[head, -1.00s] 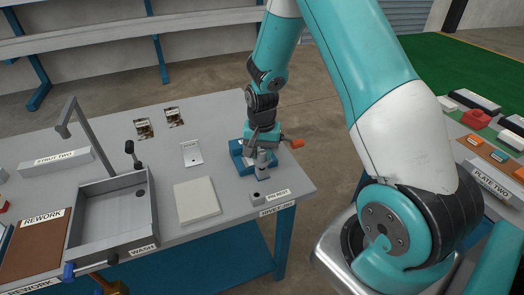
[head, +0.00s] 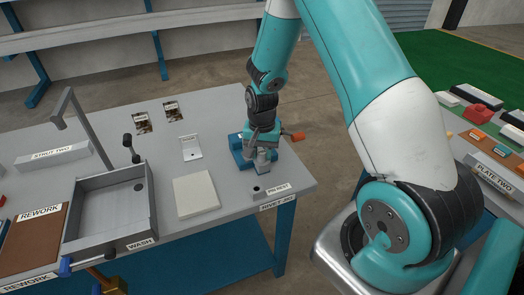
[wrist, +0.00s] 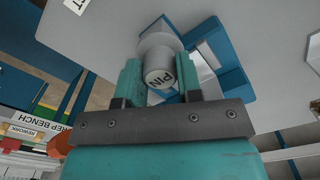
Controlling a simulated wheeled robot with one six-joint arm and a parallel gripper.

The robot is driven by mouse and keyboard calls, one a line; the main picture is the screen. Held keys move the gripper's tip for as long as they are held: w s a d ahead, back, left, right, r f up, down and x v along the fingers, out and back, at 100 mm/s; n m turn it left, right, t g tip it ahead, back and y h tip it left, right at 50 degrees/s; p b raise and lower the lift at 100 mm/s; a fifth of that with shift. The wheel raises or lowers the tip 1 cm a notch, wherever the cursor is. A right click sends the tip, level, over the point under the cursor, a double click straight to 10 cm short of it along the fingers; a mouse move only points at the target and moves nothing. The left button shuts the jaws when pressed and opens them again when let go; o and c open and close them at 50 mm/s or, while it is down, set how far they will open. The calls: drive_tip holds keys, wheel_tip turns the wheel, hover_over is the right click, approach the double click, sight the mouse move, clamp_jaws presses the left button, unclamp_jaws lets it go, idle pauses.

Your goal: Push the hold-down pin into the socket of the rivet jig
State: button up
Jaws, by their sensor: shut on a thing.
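My gripper (head: 262,150) is shut on the hold-down pin (wrist: 158,77), a light grey round piece marked PIN on its end. The teal fingers grip it from both sides in the wrist view, and a wider grey round part (wrist: 160,42) shows just beyond it. The rivet jig is a blue base (head: 237,152) on the bench, close beside my gripper. In the wrist view its blue frame (wrist: 226,62) lies right of the pin. The pin's lower end and the socket are hidden, so I cannot tell whether they touch.
A small grey holed block (head: 257,191) stands near the bench corner. An orange handle (head: 298,136) sticks out right of the jig. A pale square plate (head: 196,194), a grey bracket (head: 190,149) and a wash basin (head: 108,211) lie to the left.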

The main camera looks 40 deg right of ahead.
sight(262, 152)
drive_tip(key=shift+f, duration=0.15)
drive_tip(key=o, duration=1.1)
wheel_tip(262, 152, up, 17)
drive_tip(key=shift+r+b, duration=0.2)
drive_tip(key=shift+b, duration=0.2)
